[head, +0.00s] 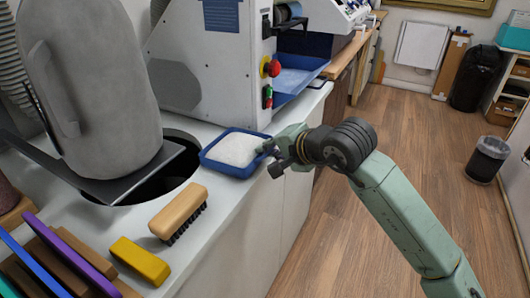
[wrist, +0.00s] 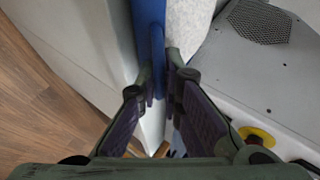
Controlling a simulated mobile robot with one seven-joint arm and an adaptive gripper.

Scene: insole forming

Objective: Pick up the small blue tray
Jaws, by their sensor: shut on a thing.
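The small blue tray (head: 206,163) is on the white counter in the head view, with a white, grainy-looking content (head: 237,150) inside. My gripper (head: 268,152) is at the tray's right edge, reaching in from the right. In the wrist view the blue tray wall (wrist: 149,30) runs down between the two fingers of my gripper (wrist: 161,78), and they are shut on it. The white content (wrist: 187,28) lies just right of that wall. Whether the tray touches the counter or is slightly raised is hard to tell.
A grey machine (head: 205,65) with red and green buttons stands behind the tray. A wooden brush (head: 178,212) and a yellow block (head: 140,261) lie in front.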

